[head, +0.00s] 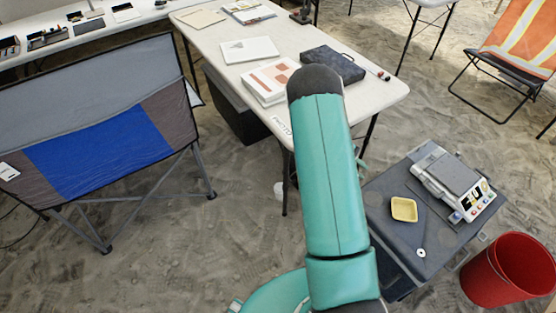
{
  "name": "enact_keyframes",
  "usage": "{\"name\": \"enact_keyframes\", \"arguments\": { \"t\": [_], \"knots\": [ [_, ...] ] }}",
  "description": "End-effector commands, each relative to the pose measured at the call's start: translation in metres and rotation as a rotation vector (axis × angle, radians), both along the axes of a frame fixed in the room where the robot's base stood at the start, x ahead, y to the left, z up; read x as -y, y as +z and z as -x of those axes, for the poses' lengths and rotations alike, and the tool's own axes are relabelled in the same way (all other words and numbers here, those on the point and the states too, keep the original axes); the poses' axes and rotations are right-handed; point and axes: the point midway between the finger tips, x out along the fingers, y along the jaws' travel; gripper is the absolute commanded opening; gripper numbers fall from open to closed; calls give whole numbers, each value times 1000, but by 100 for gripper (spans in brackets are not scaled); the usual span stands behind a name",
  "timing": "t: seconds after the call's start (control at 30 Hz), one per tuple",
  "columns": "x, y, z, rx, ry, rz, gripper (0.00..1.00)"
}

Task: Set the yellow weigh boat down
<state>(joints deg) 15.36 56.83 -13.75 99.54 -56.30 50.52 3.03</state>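The yellow weigh boat (404,209) is a small square shallow dish. It appears to rest upright on the dark grey table (381,197) at the right, left of the balance. No finger is seen touching it. My teal arm stands in the middle of the head view, left of the dish. My gripper is not seen; the arm hides what lies behind it.
A grey-white balance (454,181) stands on the dark table, and a small white ring (421,253) lies near its front. A red bucket (509,270) stands on the sand. A white table (375,96) with papers and a dark case (332,64) is behind.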

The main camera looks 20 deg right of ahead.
Motion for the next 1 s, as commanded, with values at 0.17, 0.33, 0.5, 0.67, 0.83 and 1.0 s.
{"name": "enact_keyframes", "arguments": {
  "t": [0.17, 0.33, 0.5, 0.67, 0.83, 1.0],
  "knots": [
    [-45, 78, -22, 173, -66, -51, 24],
    [-91, 142, -29, 323, -115, -117, 24],
    [-140, 201, -25, 467, -152, -197, 24],
    [-187, 251, -12, 594, -173, -282, 24],
    [-236, 297, 11, 723, -185, -380, 24],
    [-283, 334, 41, 842, -188, -487, 24]
  ]
}}
